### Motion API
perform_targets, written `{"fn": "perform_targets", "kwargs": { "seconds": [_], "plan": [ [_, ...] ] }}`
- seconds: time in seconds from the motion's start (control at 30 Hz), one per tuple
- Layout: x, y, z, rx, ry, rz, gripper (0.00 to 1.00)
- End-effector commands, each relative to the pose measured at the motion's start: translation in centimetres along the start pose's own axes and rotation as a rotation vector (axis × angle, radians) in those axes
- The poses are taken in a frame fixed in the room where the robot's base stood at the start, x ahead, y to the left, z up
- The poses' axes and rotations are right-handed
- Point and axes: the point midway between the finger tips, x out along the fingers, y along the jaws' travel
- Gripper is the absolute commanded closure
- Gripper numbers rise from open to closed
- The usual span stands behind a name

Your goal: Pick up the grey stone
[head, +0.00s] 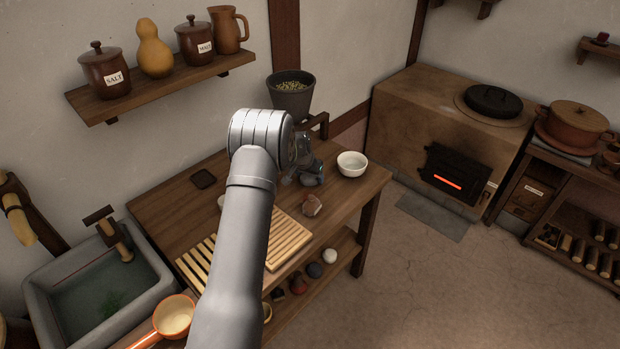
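My arm reaches across the wooden table (345,200), and my gripper (309,174) is low over its right back part, left of the white bowl. The gripper is small and partly hidden by my wrist, so I cannot tell whether it is open or shut. A dark grey rounded shape shows at its fingers; I cannot tell whether it is a stone or part of the gripper. A pinkish-brown stone (312,205) lies on the table just in front of the gripper, apart from it. A pale thing (221,201) is mostly hidden behind my arm.
A white bowl (352,163) stands right of the gripper and a dark grain-filled pot (291,100) behind it. A slatted wooden rack (288,240) lies at the front. Several round things, including a white ball (329,255), sit on the lower shelf.

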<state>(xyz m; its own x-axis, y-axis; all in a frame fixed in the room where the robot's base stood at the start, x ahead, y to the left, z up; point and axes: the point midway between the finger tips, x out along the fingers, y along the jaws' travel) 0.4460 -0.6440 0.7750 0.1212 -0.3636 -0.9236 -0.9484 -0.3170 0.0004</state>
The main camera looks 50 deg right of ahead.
Motion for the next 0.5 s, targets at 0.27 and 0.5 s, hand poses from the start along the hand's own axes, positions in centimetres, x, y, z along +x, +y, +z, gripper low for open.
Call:
{"fn": "perform_targets", "kwargs": {
  "seconds": [0.27,0.5],
  "plan": [
    [-0.08,-0.01,-0.08,0.0,0.001,0.0,0.73],
    [-0.33,-0.02,-0.2,0.0,0.002,-0.001,0.74]
  ]
}}
